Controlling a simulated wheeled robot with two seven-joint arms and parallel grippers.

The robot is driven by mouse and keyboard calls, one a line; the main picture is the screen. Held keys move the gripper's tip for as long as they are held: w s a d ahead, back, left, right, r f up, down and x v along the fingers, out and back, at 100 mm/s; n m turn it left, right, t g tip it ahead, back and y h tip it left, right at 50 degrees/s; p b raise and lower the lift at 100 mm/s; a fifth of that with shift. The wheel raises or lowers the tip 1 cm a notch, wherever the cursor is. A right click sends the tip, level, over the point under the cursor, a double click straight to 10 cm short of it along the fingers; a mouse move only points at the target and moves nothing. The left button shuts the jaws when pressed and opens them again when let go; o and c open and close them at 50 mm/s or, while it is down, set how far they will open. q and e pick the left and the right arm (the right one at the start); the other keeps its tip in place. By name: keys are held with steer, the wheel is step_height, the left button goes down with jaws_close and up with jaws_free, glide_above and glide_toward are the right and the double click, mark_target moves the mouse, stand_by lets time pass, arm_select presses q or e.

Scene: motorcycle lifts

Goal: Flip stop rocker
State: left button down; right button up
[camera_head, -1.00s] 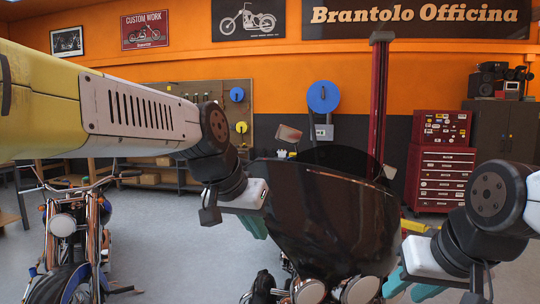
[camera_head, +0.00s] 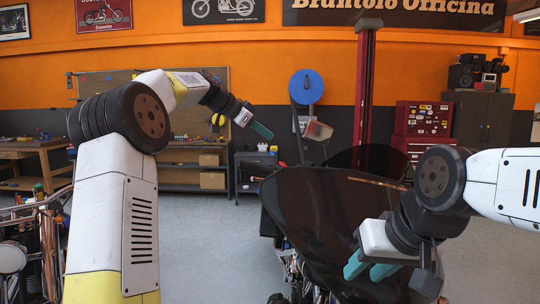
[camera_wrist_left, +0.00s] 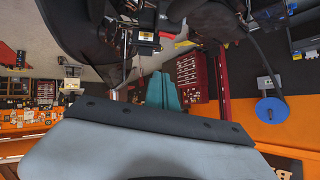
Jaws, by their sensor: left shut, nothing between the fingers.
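I cannot make out a stop rocker in either view. A motorcycle with a dark windscreen (camera_head: 320,215) stands in front of me, and the windscreen hides most of its handlebar area. My left gripper (camera_head: 262,131) is shut and empty, raised beyond the windscreen's upper left; its teal fingers also show together in the left wrist view (camera_wrist_left: 163,92). A tilted grey panel (camera_head: 318,131) is to the right of these fingers in the head view, apart from them in the picture. My right gripper (camera_head: 370,269) is open and empty, in front of the windscreen's right side.
A red post (camera_head: 366,100) rises behind the windscreen. A blue disc (camera_head: 306,87) is left of it. A red tool cabinet (camera_head: 423,120) stands at the back right, a dark cart (camera_head: 256,168) at the back. Another motorcycle is at the far left. Grey floor (camera_head: 205,235) is clear.

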arm_select(q)
steer(key=shift+w+a, duration=0.25)
steer(key=shift+w, duration=0.3)
glide_above(279, 165)
steer(key=d, duration=0.2)
steer(key=f, duration=0.5)
steer(key=shift+s+a+f, duration=0.1)
steer(key=shift+a, duration=0.15)
steer(key=f, duration=0.1)
steer(key=a+f, duration=0.1)
steer(key=f, duration=0.1)
steer(key=shift+w+a, duration=0.1)
steer(key=shift+w, duration=0.1)
steer(key=shift+a+f, duration=0.1)
steer(key=shift+f, duration=0.3)
